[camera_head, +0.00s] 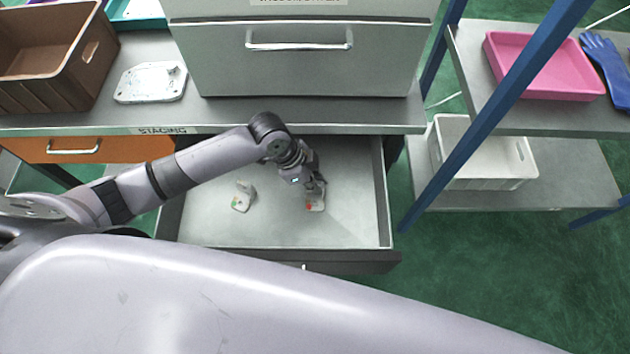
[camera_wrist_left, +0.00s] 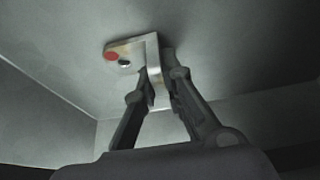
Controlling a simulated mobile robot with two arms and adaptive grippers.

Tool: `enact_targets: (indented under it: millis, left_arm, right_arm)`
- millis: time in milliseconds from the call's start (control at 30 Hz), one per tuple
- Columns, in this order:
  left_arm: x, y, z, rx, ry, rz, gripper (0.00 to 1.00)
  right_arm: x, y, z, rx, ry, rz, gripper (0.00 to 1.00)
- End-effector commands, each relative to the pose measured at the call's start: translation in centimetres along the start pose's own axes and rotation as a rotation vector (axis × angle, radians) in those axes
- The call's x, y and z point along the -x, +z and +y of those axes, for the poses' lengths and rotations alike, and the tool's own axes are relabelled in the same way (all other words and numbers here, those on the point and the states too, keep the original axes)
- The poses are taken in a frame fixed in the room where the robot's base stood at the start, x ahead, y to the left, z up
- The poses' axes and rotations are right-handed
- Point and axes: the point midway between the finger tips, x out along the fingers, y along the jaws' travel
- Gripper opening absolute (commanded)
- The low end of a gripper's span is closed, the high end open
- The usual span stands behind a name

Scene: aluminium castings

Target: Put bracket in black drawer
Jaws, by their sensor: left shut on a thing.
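An open drawer (camera_head: 350,228) with a dark front and light interior is pulled out below the bench. My left gripper (camera_head: 318,186) reaches down into it, shut on a small metal bracket (camera_head: 315,203) with a red mark. In the left wrist view the fingers (camera_wrist_left: 162,88) close on the upright plate of the L-shaped bracket (camera_wrist_left: 128,52), whose flat foot carries a red dot and a hole. The bracket is at or near the drawer floor; contact is unclear. A second bracket (camera_head: 243,197) with a green mark sits in the drawer to the left. My right gripper is not in view.
A grey cabinet (camera_head: 310,72) stands on the bench above the drawer. A flat casting (camera_head: 150,83) and a brown crate (camera_head: 85,70) lie left of it. An orange drawer (camera_head: 105,150) is at left. Blue posts (camera_head: 480,115), a white crate (camera_head: 515,170) and a pink tray (camera_head: 545,85) are at right.

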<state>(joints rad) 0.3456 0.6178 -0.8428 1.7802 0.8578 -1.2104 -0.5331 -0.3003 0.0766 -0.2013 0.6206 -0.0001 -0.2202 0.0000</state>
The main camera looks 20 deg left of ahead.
Motion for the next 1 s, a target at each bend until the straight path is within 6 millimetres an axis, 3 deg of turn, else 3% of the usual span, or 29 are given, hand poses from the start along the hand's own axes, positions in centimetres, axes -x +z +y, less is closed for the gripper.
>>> enact_targets:
  millis: [67,100,400,767,1000]
  left_arm:
    - [-0.2,0.1,0.0,0.001,0.000,0.000,0.00]
    - [-0.2,0.1,0.0,0.000,0.000,-0.001,0.11]
    - [-0.2,0.1,0.0,0.001,0.000,-0.001,0.30]
    - [0.4,0.0,-0.1,0.000,-0.001,0.000,0.30]
    - [4.7,0.0,-0.2,-0.001,-0.004,-0.001,0.30]
  right_arm:
    - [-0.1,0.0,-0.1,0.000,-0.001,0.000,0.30]
    - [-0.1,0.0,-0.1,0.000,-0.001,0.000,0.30]
    - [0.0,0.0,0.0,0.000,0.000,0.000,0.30]
    - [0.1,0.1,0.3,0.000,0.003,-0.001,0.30]
    - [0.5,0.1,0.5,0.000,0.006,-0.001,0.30]
